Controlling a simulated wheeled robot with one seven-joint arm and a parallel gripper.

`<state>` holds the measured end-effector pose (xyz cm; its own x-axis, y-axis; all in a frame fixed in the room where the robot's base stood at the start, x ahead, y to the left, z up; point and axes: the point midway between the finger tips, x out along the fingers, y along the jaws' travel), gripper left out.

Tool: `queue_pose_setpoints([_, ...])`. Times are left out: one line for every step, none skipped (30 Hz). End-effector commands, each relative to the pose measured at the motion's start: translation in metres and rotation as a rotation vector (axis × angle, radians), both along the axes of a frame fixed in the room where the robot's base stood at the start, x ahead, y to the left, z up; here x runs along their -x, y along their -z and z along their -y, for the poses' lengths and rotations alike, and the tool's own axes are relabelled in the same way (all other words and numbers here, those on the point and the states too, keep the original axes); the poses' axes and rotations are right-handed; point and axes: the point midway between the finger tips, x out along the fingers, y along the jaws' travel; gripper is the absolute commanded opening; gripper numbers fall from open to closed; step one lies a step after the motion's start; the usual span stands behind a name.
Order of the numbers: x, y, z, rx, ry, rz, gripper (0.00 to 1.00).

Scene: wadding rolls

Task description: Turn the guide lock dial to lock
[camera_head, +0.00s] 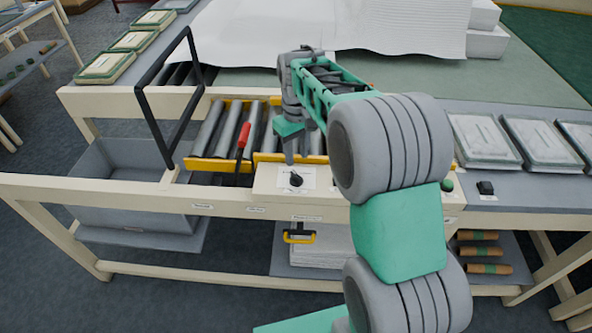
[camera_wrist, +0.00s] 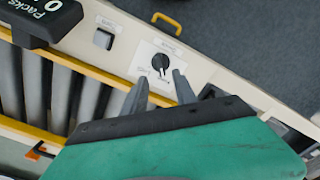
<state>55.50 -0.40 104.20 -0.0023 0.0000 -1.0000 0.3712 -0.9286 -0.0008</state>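The guide lock dial (camera_head: 296,180) is a small black knob on a white label plate, set in the cream front panel of the bench. It also shows in the wrist view (camera_wrist: 160,62), where the labels around it are too small to read surely. I cannot tell which label the knob points to. My gripper (camera_head: 297,155) is just above and behind the dial, pointing down. In the wrist view my gripper (camera_wrist: 159,90) has its two grey fingers spread apart with nothing between them. The fingertips reach close to the knob, one to each side, and appear not to touch it.
A red-handled lever (camera_head: 244,135) stands left of the dial by the rollers (camera_head: 213,128) and yellow rails. A black frame (camera_head: 141,92) rises further left. A yellow handle (camera_head: 298,238) hangs below the panel.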

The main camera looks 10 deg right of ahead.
Motion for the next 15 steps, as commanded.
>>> queue_pose_setpoints([0.001, 0.005, 0.000, 0.000, -0.002, -0.005, 0.34])
queue_pose_setpoints([0.001, 0.009, -0.001, 0.000, -0.002, -0.005, 0.34])
queue_pose_setpoints([0.001, 0.016, -0.001, 0.000, -0.002, -0.005, 0.34])
queue_pose_setpoints([0.002, 0.022, -0.001, 0.000, -0.002, -0.005, 0.34])
queue_pose_setpoints([0.002, 0.027, -0.001, 0.000, -0.002, -0.005, 0.34])
queue_pose_setpoints([0.001, 0.036, -0.001, 0.000, -0.002, -0.005, 0.34])
queue_pose_setpoints([0.002, 0.041, -0.001, 0.000, -0.002, -0.005, 0.34])
queue_pose_setpoints([0.001, 0.047, -0.002, 0.001, -0.002, -0.004, 0.34])
queue_pose_setpoints([0.001, 0.054, -0.002, 0.000, -0.002, -0.003, 0.34])
queue_pose_setpoints([0.001, 0.058, -0.002, 0.000, -0.002, -0.002, 0.34])
queue_pose_setpoints([0.001, 0.062, -0.002, 0.000, -0.002, -0.003, 0.34])
queue_pose_setpoints([0.001, 0.067, -0.002, -0.001, -0.002, -0.001, 0.34])
queue_pose_setpoints([0.001, 0.069, -0.002, 0.000, -0.002, -0.001, 0.34])
queue_pose_setpoints([0.001, 0.071, -0.002, 0.000, -0.002, -0.001, 0.34])
queue_pose_setpoints([0.001, 0.073, -0.002, 0.000, -0.002, 0.000, 0.34])
